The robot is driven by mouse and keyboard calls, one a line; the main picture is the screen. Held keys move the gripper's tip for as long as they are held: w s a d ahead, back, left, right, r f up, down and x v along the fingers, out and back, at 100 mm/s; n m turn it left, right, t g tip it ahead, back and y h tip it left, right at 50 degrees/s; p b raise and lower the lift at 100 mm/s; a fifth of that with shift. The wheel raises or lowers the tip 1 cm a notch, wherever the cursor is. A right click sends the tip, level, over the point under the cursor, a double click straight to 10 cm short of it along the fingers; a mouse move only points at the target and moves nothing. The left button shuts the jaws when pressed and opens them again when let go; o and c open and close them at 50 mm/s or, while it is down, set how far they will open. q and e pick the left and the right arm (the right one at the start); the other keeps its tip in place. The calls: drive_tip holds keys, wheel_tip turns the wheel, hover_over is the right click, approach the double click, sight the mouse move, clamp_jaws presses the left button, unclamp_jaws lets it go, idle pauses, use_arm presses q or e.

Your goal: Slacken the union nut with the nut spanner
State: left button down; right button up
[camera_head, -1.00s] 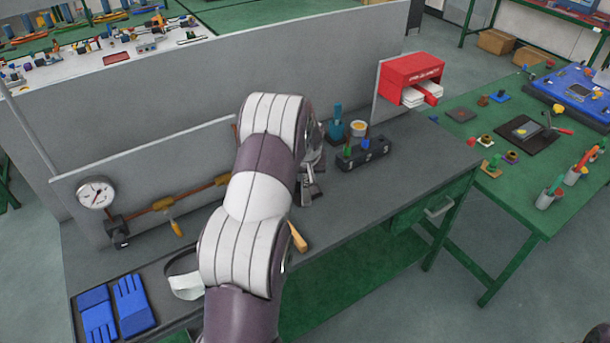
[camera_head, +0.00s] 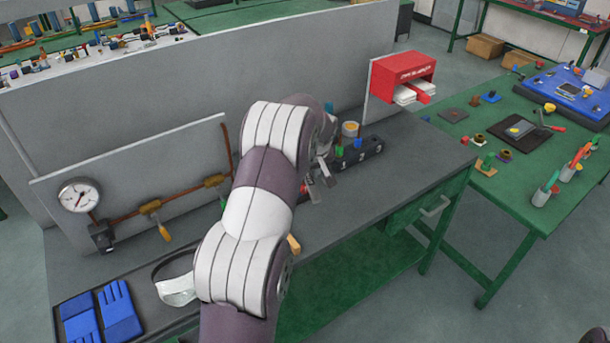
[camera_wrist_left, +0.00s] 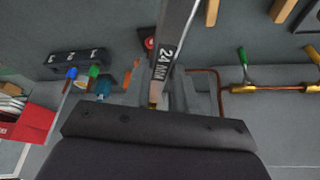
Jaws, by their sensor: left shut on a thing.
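My left gripper (camera_head: 324,172) is mostly hidden behind my own arm in the head view, above the bench beside the numbered block. In the left wrist view my left gripper (camera_wrist_left: 163,92) is shut on the nut spanner (camera_wrist_left: 168,50), a flat grey bar marked 24 MM. The spanner's far end runs out of the top of that view. A copper pipe with brass fittings (camera_head: 213,180) runs along the back panel, left of the gripper; a brass fitting with a green handle (camera_wrist_left: 245,88) shows in the wrist view. I cannot tell which part is the union nut.
A pressure gauge (camera_head: 77,195) is at the pipe's left end. A numbered dark block (camera_head: 362,155) stands right of the gripper. Blue gloves (camera_head: 100,314) and goggles (camera_head: 176,288) lie at the bench's left. A red dispenser (camera_head: 401,75) hangs at right. The bench's right part is clear.

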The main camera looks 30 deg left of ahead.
use_arm(q)
drive_tip(key=w+d+n, duration=0.1)
drive_tip(key=w+n, duration=0.1)
drive_tip(key=w+d+n+g+y+b, duration=0.1)
drive_tip(key=w+n, duration=0.1)
drive_tip(key=shift+d, duration=0.2)
idle(0.9)
drive_tip(key=shift+d, duration=0.1)
drive_tip(key=shift+m, duration=0.3)
drive_tip(key=shift+s+d+b, duration=0.35)
drive_tip(key=shift+d+b, duration=0.15)
drive_tip(key=shift+d, duration=0.35)
drive_tip(key=shift+s+d+b, duration=0.3)
drive_tip(key=shift+d+b, duration=0.25)
drive_tip(key=shift+d, duration=0.25)
drive_tip(key=shift+s+d+b, duration=0.35)
drive_tip(key=shift+d+b, duration=0.15)
drive_tip(key=shift+d, duration=0.35)
